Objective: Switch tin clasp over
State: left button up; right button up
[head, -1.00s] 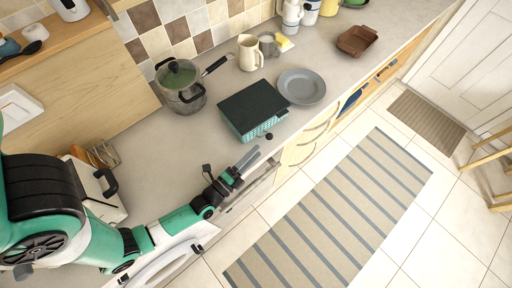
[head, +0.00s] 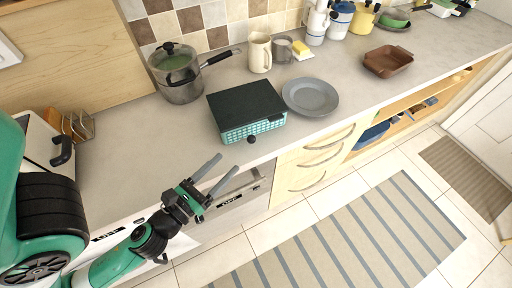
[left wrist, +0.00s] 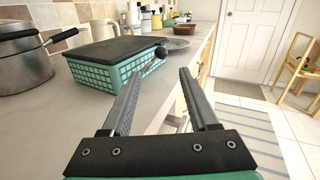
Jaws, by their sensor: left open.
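The tin (head: 247,110) is a box with a dark lid and teal patterned sides, standing near the counter's front edge. A dark round knob, seemingly the clasp (head: 251,139), sticks out from its front side. In the left wrist view the tin (left wrist: 107,78) is ahead and to the left, and the clasp (left wrist: 161,52) shows just beyond the left finger's tip. My left gripper (head: 214,170) is open and empty, just in front of the counter edge and short of the tin. In the left wrist view its fingers (left wrist: 160,85) are spread apart. My right gripper is not in view.
A grey plate (head: 310,97) lies right of the tin. A steel pot (head: 177,80) stands behind it to the left, with a cream jug (head: 259,53) behind. A brown dish (head: 387,61) is further right. A toaster-like appliance (head: 45,150) is at left.

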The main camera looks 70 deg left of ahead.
aim_at(248, 141)
pick_arm(q)
jog(key=p+x, duration=0.4)
jog(key=x, duration=0.1)
jog(key=p+x, duration=0.4)
jog(key=x, duration=0.2)
jog(key=shift+w+d+r, duration=0.1)
jog(key=shift+r, duration=0.1)
jog(key=shift+w+f, duration=0.1)
jog(key=shift+w, duration=0.25)
grip_shut()
jog(key=shift+f, duration=0.2)
dwell(0.5)
